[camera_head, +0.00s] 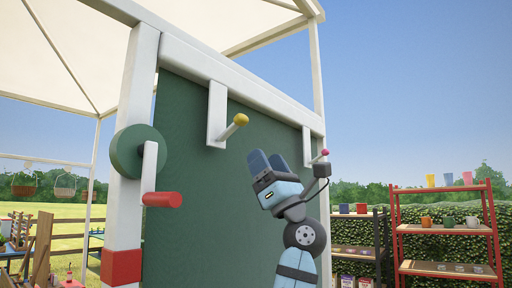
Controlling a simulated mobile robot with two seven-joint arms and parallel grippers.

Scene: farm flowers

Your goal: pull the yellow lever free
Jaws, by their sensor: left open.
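The yellow lever (240,119) is a short metallic rod with a yellow knob at its end. It sticks out at a slant from a white bracket on the green panel (205,190) and still sits in that bracket. My left gripper (267,157) is open and empty, with its blue fingers pointing up. In the picture it is just below and to the right of the yellow knob, apart from it. My right gripper is out of view.
A pink-tipped lever (323,154) on a second white bracket is close to the right of my gripper. A green wheel with a red crank handle (162,199) sticks out at left. A red shelf (447,229) with pots stands at right.

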